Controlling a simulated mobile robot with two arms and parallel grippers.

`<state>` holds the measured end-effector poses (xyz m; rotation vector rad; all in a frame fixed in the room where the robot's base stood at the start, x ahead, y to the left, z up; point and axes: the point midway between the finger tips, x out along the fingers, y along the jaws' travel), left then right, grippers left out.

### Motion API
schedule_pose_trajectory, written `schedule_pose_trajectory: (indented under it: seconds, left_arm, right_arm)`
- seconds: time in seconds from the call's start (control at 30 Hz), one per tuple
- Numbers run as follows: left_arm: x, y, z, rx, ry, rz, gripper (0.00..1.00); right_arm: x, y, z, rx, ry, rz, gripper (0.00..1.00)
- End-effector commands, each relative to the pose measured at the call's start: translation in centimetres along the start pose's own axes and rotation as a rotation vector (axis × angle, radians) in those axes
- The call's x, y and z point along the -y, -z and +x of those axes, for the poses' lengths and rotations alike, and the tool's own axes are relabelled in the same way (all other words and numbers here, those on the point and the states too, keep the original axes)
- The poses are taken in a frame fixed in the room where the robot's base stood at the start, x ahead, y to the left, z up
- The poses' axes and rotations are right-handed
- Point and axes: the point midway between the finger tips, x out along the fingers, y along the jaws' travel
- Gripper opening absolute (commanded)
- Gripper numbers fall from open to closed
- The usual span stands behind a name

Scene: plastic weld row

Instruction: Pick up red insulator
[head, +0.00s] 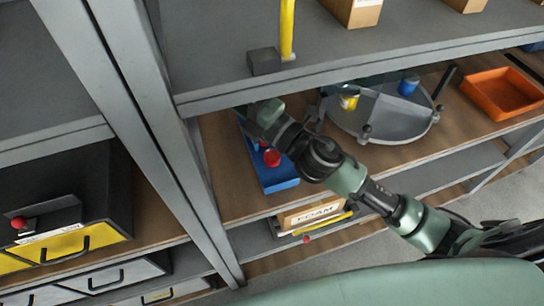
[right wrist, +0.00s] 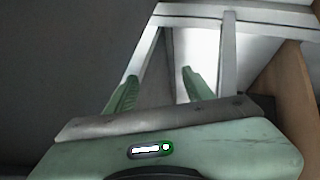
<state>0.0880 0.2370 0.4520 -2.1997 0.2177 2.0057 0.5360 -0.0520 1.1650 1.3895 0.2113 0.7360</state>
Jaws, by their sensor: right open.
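A red rounded piece (head: 272,157), likely the red insulator, sits in a blue tray (head: 278,183) on the wooden shelf. My right arm reaches in from the right, and its hand partly covers the tray. My right gripper (head: 258,112) is just beyond the red piece, near the shelf upright; its fingertips are hard to make out there. In the right wrist view the right gripper (right wrist: 156,88) has its two green fingers apart with nothing between them. The red piece does not show in that view. My left gripper is not in view.
A grey shelf edge (head: 350,70) runs above the hand, and a metal upright (head: 160,130) stands left of it. A round grey stand (head: 395,122) with yellow and blue items is to the right, then an orange bin (head: 500,92). A FOAM box (head: 318,213) sits lower.

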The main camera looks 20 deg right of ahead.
Motion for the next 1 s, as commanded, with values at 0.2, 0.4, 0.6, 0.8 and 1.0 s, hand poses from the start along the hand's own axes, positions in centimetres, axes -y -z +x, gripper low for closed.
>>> schedule_pose_trajectory:
  seconds: [0.2, 0.4, 0.6, 0.8, 1.0]
  left_arm:
    - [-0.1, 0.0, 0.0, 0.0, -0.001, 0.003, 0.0]
    - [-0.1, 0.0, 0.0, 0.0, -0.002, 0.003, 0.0]
    - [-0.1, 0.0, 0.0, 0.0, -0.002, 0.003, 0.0]
    - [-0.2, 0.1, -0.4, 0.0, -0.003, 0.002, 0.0]
    - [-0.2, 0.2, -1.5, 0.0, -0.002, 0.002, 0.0]
  right_arm:
    - [3.2, 6.5, -1.1, -0.661, -0.094, -0.738, 0.52]
    - [11.8, 1.6, -8.2, -1.225, 0.032, -1.206, 0.52]
    - [15.1, -5.2, -13.8, -1.537, 0.187, -1.361, 0.52]
    - [16.2, -6.6, -15.2, -1.62, 0.232, -1.381, 0.52]
    - [17.9, -5.3, -14.7, -1.619, 0.23, -1.379, 0.52]
